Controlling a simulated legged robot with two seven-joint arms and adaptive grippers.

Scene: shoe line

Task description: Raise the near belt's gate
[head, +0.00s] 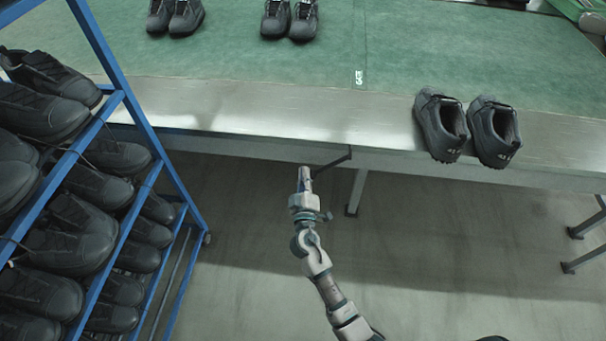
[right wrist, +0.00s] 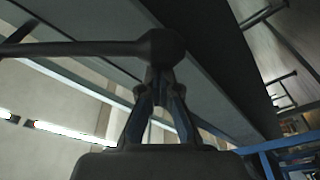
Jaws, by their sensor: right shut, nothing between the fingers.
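The near belt (head: 230,57) is a green surface with a metal front edge. A white label reading GATE (head: 359,77) sits on it beside a thin line across the green; no raised gate shows there. A dark lever (head: 335,161) sticks out below the front edge. My right gripper (head: 305,172) is shut at the lever's outer end. In the right wrist view the lever (right wrist: 90,48) runs in from the left to a round end, and the fingertips (right wrist: 160,75) meet just under it with nothing between them. Whether they touch it I cannot tell. My left gripper is not in view.
A blue rack (head: 145,125) full of black shoes stands at the left. Two shoes (head: 468,128) sit on the belt's front edge at the right. More pairs (head: 290,18) stand farther back. A table leg (head: 356,192) is right of the gripper; the floor in front is clear.

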